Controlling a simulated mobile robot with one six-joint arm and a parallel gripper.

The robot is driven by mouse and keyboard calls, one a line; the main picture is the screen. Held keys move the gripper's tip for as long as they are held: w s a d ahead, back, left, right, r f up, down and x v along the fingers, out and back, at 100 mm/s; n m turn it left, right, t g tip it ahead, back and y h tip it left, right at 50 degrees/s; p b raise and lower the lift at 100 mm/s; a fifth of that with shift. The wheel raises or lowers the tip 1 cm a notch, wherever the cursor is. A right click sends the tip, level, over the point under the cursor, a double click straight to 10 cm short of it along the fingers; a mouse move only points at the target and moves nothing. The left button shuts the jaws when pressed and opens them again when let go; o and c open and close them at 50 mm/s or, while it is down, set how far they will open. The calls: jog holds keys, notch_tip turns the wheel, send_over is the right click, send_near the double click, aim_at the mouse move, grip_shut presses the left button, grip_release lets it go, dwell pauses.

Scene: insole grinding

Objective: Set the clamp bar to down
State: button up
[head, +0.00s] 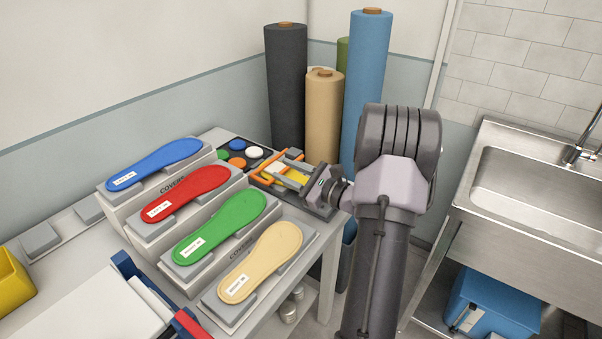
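I cannot single out the clamp bar with certainty. A dark blue bar (146,290) with a red part (188,324) at its near end runs along the right edge of a white slab at the lower left. The frame cuts it off, and I cannot tell whether it is raised or down. My gripper (292,177) is at the back right of the table, far from that bar. It is over or beside a dark tray holding orange and yellow items. Its fingers are small and overlap these items, so their opening and any grasp are unclear.
Blue, red, green and tan insoles (262,262) lie on a stepped grey stand between my gripper and the blue bar. A dark tray (228,138) with coloured discs is behind. Tall rolls (367,80) stand at the back. A steel sink (530,190) is at right.

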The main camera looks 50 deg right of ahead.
jog(key=s, duration=0.5)
jog(key=shift+d+p, duration=0.2)
jog(key=shift+p, duration=0.1)
